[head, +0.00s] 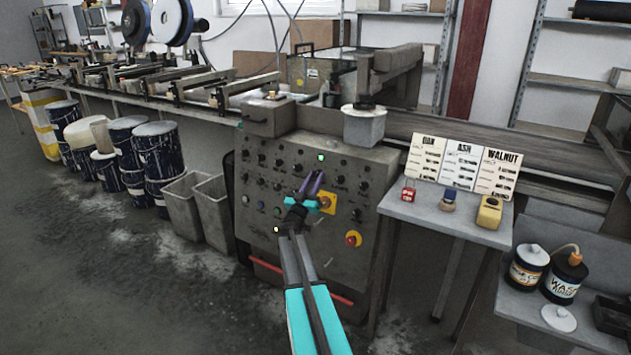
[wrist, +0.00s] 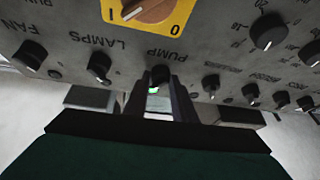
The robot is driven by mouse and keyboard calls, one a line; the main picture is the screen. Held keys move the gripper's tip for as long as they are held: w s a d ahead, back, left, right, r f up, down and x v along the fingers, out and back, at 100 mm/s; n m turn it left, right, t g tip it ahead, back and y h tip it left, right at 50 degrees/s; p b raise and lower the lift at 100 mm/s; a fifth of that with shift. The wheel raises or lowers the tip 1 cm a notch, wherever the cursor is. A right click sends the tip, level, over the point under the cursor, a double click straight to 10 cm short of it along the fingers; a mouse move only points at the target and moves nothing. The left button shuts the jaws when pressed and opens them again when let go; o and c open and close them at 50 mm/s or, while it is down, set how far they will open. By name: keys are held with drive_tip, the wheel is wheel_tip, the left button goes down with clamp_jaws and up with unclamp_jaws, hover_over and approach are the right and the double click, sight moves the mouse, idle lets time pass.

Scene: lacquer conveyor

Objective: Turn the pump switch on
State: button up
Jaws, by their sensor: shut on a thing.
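The pump switch is a small black knob (wrist: 160,76) beside the upside-down PUMP label in the wrist view. My gripper (wrist: 162,100) has its two dark fingers at this knob, one on each side, and is shut on it. A small lit green lamp (wrist: 153,90) shows between the fingers. In the head view my gripper (head: 317,174) reaches the front of the grey control panel (head: 300,240), with the green lamp (head: 320,157) just above it. The fingers hide the pump switch there. I cannot read which way the knob points.
A yellow-plated rotary switch (head: 327,203) and a red stop button (head: 352,239) sit close by. LAMPS (wrist: 99,67) and FAN (wrist: 54,74) knobs are neighbours. A side table (head: 450,217) stands right, grey bins (head: 190,208) left.

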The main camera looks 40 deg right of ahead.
drive_tip(key=shift+o, duration=0.2)
drive_tip(key=o, duration=1)
drive_tip(key=shift+a, duration=0.1)
drive_tip(key=v, duration=1.3)
drive_tip(key=shift+s+a+f, duration=0.15)
drive_tip(key=shift+s+a, duration=0.05)
drive_tip(key=shift+a, duration=0.05)
